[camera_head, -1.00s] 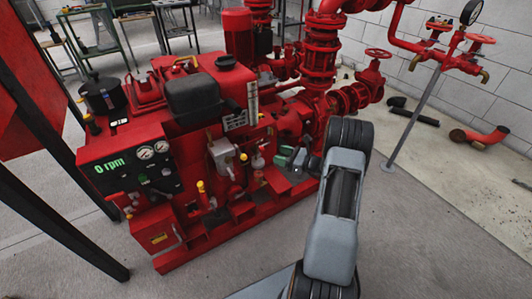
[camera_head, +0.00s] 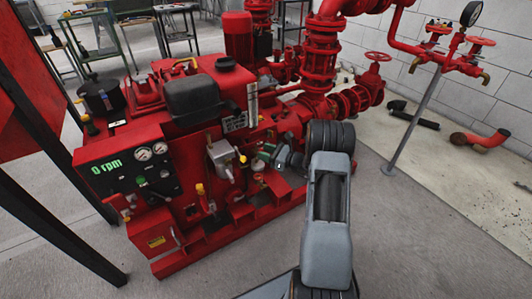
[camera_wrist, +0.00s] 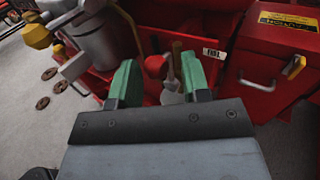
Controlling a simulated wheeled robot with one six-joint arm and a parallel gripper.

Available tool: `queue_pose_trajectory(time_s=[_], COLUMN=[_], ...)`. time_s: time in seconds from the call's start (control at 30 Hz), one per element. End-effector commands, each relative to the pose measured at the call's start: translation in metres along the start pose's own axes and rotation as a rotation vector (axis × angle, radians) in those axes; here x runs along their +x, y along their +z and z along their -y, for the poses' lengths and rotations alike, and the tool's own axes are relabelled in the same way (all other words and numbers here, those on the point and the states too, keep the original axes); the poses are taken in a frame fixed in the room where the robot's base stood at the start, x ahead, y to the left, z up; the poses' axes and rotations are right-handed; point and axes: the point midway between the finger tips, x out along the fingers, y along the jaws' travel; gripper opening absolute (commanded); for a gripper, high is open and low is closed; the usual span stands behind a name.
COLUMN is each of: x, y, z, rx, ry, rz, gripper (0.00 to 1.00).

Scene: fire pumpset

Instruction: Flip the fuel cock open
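A small valve with a red knob (camera_wrist: 155,66) shows in the wrist view between and just beyond my fingertips; it looks like the fuel cock. A grey metal part (camera_wrist: 172,92) and a brass-coloured stem are beside the knob. My gripper (camera_wrist: 161,85) has two green fingers, spread apart with a gap around the knob's line of sight; contact cannot be told. In the head view my gripper (camera_head: 268,155) is at the side of the red engine, and the valve is hard to make out.
The red pumpset (camera_head: 205,110) fills the middle, with a control panel (camera_head: 130,170) at left. A grey cylindrical part (camera_wrist: 100,42) is close to the left finger. A red box with a yellow latch (camera_wrist: 290,68) is at right.

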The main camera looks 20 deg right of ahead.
Motion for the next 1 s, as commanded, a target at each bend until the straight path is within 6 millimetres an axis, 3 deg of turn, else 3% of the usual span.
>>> queue_pose_trajectory(time_s=[0.4, 0.5, 0.87, 0.9, 1.0], x=[-0.0001, 0.0005, 0.0039, 0.0039, 0.0039], y=[-0.0001, 0.001, 0.0013, 0.0013, 0.0013], z=[0.0001, -0.0007, -0.0057, -0.0058, -0.0058], rx=[0.0, -0.014, -0.106, -0.106, -0.105], ry=[0.0, 0.0, 0.002, 0.003, 0.003], rz=[0.0, -0.009, -0.07, -0.07, -0.069], gripper=[0.03, 0.03, 0.03, 0.28, 0.37])
